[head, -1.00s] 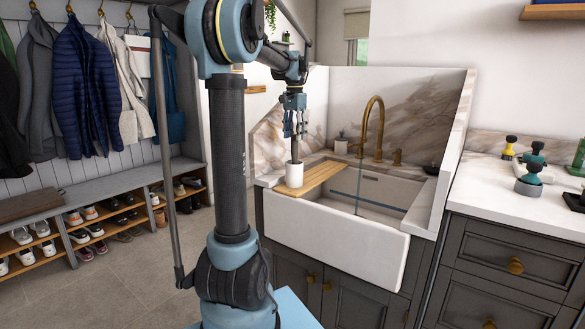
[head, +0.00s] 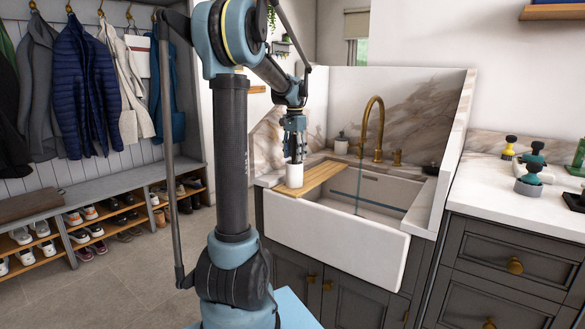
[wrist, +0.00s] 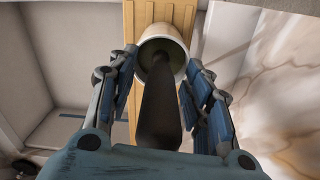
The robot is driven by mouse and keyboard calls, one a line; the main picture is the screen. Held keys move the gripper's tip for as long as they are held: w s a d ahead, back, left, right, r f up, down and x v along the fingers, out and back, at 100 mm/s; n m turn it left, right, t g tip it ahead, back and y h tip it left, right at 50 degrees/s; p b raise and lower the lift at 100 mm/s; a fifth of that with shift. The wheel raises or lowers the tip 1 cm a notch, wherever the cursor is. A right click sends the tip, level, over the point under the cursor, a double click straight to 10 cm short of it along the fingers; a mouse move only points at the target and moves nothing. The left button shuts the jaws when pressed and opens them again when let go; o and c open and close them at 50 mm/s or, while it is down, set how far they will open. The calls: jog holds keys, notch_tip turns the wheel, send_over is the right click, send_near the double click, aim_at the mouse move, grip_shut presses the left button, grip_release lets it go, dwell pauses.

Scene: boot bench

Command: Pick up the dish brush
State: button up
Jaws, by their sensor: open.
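A dark handle (wrist: 160,108), which looks like the dish brush, stands up out of a white cup (head: 294,176); its lower end is hidden in the cup. The cup also shows in the wrist view (wrist: 165,34). It stands on a wooden board (head: 325,177) at the left of the sink. My gripper (wrist: 160,72) is open, pointing down above the cup, with its blue fingers on either side of the handle and gaps to both sides. In the head view my gripper (head: 294,143) hides most of the handle.
The white sink (head: 340,238) has a brass faucet (head: 376,120) behind it and a tall side wall at the right. On the right counter (head: 470,185) stand a yellow-and-black brush (head: 509,148) and several small items. A shoe bench (head: 95,205) is at the left.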

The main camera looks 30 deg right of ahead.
jog(key=shift+c, duration=0.2)
grip_shut()
jog(key=shift+r, duration=0.15)
